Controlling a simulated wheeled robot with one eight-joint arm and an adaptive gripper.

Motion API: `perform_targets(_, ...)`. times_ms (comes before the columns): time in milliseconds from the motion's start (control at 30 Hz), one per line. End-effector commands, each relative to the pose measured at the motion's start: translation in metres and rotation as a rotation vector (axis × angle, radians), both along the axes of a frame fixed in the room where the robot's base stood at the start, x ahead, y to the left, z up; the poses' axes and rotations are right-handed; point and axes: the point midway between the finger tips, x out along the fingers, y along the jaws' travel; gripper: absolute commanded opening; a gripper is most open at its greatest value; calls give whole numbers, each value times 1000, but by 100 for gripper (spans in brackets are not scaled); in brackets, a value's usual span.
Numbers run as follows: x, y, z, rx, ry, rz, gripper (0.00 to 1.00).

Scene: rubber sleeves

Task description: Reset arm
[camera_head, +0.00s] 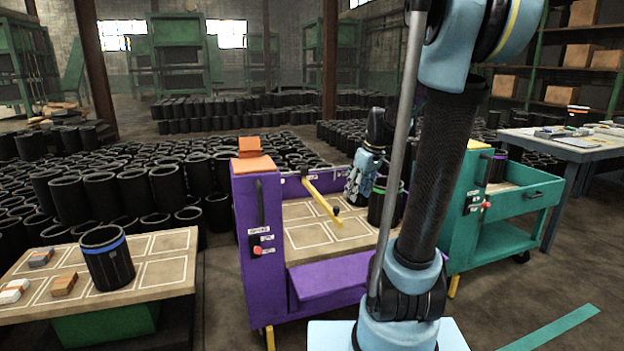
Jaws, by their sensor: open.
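My arm rises on the right side of the view, and its far end reaches over the purple cart (258,215). My gripper (357,188) is open, with its fingers pointing down. It is just left of a black rubber sleeve with a green band (378,208), which stands upright on the cart's tan gridded top. The gripper looks empty. Part of the sleeve is hidden behind my arm, and I cannot tell whether the fingers touch it.
A blue-banded sleeve (107,262) stands on the gridded table (165,272) at left, beside small boxes. A yellow bar (322,200) crosses the purple cart. A teal cart (540,192) holds a purple-banded sleeve (497,168). Many black sleeves fill the floor behind.

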Motion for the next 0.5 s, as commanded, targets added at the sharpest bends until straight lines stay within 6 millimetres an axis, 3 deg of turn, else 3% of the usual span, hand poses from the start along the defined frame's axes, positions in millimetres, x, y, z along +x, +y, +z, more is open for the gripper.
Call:
perform_targets(100,-33,-2,0,-10,12,-67,46)
perform_targets(500,-131,-12,-19,-44,41,-302,46)
